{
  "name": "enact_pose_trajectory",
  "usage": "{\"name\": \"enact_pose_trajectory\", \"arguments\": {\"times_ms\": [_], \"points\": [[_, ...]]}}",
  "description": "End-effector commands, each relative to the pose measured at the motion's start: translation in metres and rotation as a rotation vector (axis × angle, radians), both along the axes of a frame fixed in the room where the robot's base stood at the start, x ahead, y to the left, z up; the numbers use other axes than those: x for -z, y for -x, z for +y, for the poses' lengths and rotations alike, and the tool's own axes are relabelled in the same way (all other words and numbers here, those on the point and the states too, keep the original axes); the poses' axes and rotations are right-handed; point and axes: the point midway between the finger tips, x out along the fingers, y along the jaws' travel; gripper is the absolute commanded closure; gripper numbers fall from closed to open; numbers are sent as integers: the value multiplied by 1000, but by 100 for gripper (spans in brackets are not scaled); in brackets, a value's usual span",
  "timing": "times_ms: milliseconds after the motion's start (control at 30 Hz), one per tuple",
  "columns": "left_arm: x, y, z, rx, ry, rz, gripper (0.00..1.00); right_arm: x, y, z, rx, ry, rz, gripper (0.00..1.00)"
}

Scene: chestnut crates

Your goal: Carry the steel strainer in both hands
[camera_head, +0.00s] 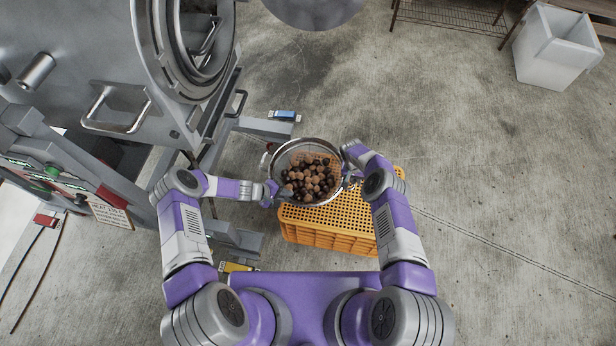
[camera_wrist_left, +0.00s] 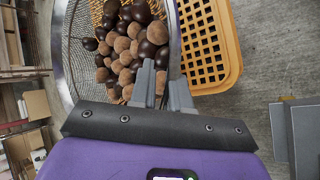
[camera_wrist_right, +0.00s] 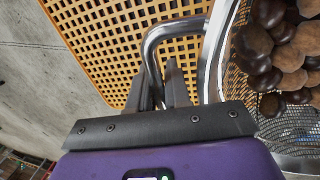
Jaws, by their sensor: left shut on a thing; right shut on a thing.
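The steel strainer (camera_head: 283,157) is a round mesh bowl with a shiny rim, holding several brown and dark chestnuts (camera_head: 309,180). It is between my two grippers, above the left part of the orange crate. My left gripper (camera_head: 277,192) is shut on the strainer's left side; in the left wrist view its fingers (camera_wrist_left: 160,84) are at the rim (camera_wrist_left: 174,40). My right gripper (camera_head: 347,178) is shut on the strainer's right side; in the right wrist view its fingers (camera_wrist_right: 170,88) close on the looped steel handle (camera_wrist_right: 152,48). I cannot tell the gap between strainer and crate.
The orange slatted crate (camera_head: 325,234) stands on the concrete floor. A large steel machine (camera_head: 90,60) with an open round door (camera_head: 190,50) fills the left side. A white bin (camera_head: 550,50) stands at the far right.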

Motion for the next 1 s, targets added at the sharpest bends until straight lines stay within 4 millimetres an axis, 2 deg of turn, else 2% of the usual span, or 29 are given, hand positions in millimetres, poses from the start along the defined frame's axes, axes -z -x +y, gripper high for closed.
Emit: {"name": "enact_pose_trajectory", "arguments": {"times_ms": [533,1000], "points": [[-5,1,1,4,0,0,100,-6,-1,-2,4,3,-2,100],[-41,-1,1,3,0,-4,100,-41,-2,-3,5,4,-5,100]]}}
